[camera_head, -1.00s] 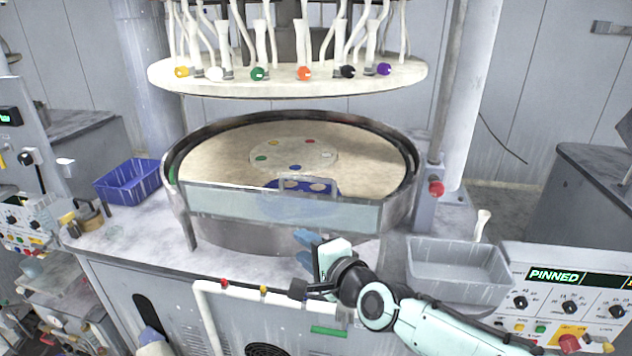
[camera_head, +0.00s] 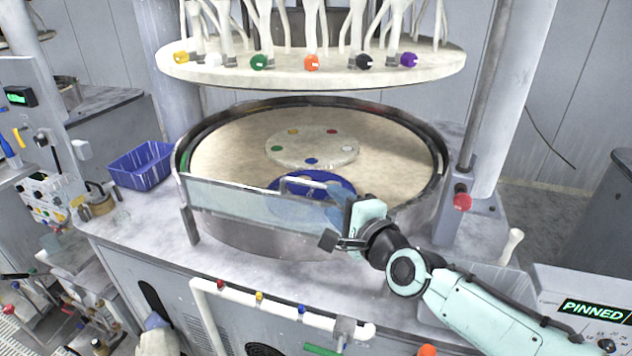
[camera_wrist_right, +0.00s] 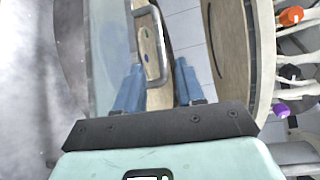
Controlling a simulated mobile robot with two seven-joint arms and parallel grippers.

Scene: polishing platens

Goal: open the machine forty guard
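The guard (camera_head: 235,200) is a clear flat panel across the front of the round polishing tub, with a metal bar handle (camera_head: 303,182) along its top. I cannot read a machine number on it. My right gripper (camera_head: 345,208) is at the guard's right part and hides that end. In the right wrist view, the blue fingers of the right gripper (camera_wrist_right: 158,82) are apart. The handle (camera_wrist_right: 150,45) shows between them, with a gap to the right finger; contact with the left finger is unclear.
The tub's rim (camera_head: 428,150) surrounds a tan platen (camera_head: 225,155). A cream carrier disc (camera_head: 330,75) with coloured knobs hangs above. A blue bin (camera_head: 140,168) sits left. A grey tray (camera_head: 490,280), a red knob (camera_head: 462,201) and a panel reading "PINNED" (camera_head: 595,310) are right.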

